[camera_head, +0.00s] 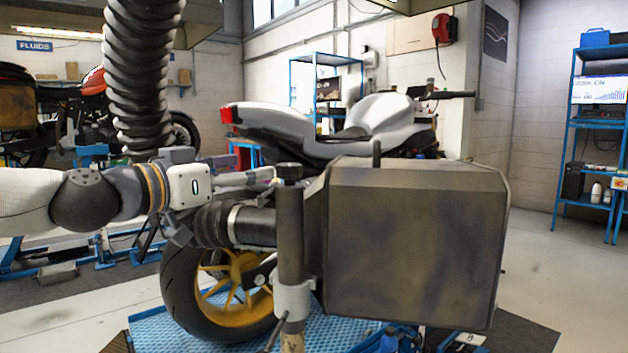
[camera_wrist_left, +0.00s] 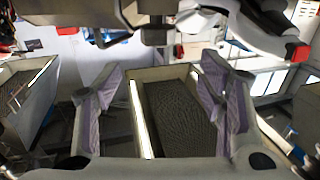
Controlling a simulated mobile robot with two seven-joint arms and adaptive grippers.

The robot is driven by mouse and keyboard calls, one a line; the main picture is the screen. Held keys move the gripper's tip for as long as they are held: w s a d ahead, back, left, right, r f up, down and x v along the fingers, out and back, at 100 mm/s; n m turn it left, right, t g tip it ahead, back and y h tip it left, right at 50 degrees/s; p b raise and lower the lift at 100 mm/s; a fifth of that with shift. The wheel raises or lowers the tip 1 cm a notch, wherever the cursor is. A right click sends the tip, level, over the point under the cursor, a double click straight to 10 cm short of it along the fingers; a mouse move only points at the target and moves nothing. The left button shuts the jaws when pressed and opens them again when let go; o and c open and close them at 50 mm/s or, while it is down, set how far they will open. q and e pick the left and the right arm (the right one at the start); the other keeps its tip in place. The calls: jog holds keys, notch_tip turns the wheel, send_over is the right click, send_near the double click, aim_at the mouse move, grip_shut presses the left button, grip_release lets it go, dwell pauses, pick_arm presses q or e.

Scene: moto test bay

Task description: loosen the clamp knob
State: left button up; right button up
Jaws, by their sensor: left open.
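The clamp knob appears to be the dark round cap (camera_head: 289,171) at the top of an upright dark post (camera_head: 290,235) in the head view. A pale collar (camera_head: 293,298) sits low on the post. My left gripper (camera_head: 268,177) comes in from the left, level with the cap and close to its left side. I cannot tell whether they touch. The left wrist view shows my left gripper (camera_wrist_left: 162,70) with its fingers wide apart and nothing held between them. A dark knob-like part (camera_wrist_left: 155,36), probably the cap, shows above the fingertips there. My right gripper is not in view.
A large grey box (camera_head: 415,245) stands right of the post. A motorcycle (camera_head: 285,125) is behind it, on a blue platform (camera_head: 335,328). A ribbed hose (camera_head: 145,70) hangs over my left arm. A blue shelf (camera_head: 570,130) stands far right. Floor at right is clear.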

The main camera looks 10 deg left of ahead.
aim_at(281, 166)
pick_arm(q)
jog(key=w, duration=0.1)
jog(key=w+d+f+b, duration=0.1)
jog(key=w+b, duration=0.1)
jog(key=shift+d+f, duration=0.15)
jog(key=shift+f, duration=0.15)
jog(key=x, duration=0.2)
jog(key=r+x, duration=0.1)
jog(key=x, duration=0.2)
jog(key=b+x, duration=0.1)
jog(key=x, duration=0.2)
jog(key=shift+d+r, duration=0.1)
jog(key=shift+r, duration=0.1)
jog(key=c, duration=1.2)
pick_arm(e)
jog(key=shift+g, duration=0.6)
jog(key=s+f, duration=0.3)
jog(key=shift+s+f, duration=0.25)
